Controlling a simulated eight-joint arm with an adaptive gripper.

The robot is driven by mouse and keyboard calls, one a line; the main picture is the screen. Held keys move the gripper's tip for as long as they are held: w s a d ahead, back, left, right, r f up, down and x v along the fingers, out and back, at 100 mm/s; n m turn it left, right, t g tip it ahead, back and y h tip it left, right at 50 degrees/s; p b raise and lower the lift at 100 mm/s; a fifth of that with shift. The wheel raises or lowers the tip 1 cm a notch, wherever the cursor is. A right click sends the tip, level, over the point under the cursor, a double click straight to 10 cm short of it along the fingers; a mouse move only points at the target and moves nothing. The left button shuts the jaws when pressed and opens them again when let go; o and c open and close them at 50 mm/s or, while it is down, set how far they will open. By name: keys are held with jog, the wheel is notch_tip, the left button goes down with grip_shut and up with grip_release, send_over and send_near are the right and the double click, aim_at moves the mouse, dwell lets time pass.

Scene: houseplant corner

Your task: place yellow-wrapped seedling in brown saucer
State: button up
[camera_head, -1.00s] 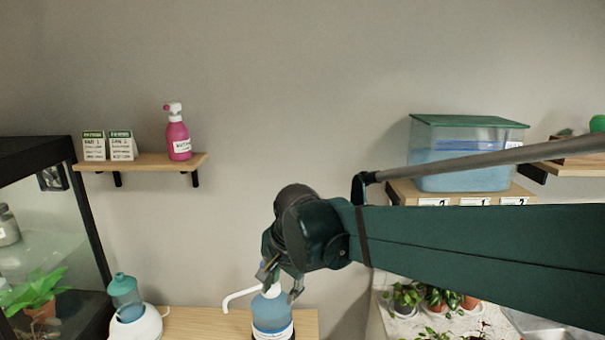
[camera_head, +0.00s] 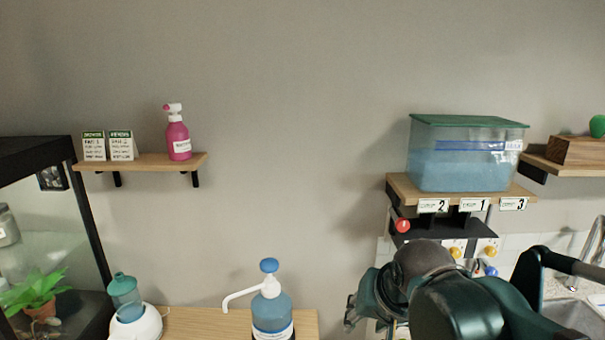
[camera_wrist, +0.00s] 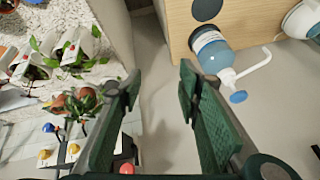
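I cannot make out the yellow-wrapped seedling or the brown saucer in either current view. My gripper (camera_wrist: 157,88) is open and empty in the wrist view, its two green fingers apart over the bare floor gap between the counter and the wooden cabinet. In the head view my gripper (camera_head: 362,312) is low, right of the pump bottle and below the shelf with the tank. In the wrist view several seedlings with pale wraps (camera_wrist: 75,48) lie on the speckled counter (camera_wrist: 105,12), left of my gripper. Plants in terracotta pots (camera_wrist: 62,103) are nearer its left finger.
A blue pump bottle (camera_head: 271,312) stands on a wooden top (camera_head: 200,322); a white humidifier (camera_head: 137,325) is left of it. A lidded tank (camera_head: 465,158) sits on a shelf above valves with coloured knobs (camera_head: 403,226). A glass terrarium (camera_head: 50,245) stands far left.

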jog(key=s+d+f+n+t+h, duration=0.1)
jog(key=s+d+f+n, duration=0.1)
jog(key=s+d, duration=0.6)
jog(key=shift+f+n, duration=0.3)
jog(key=shift+f, duration=0.45)
dwell(0.6)
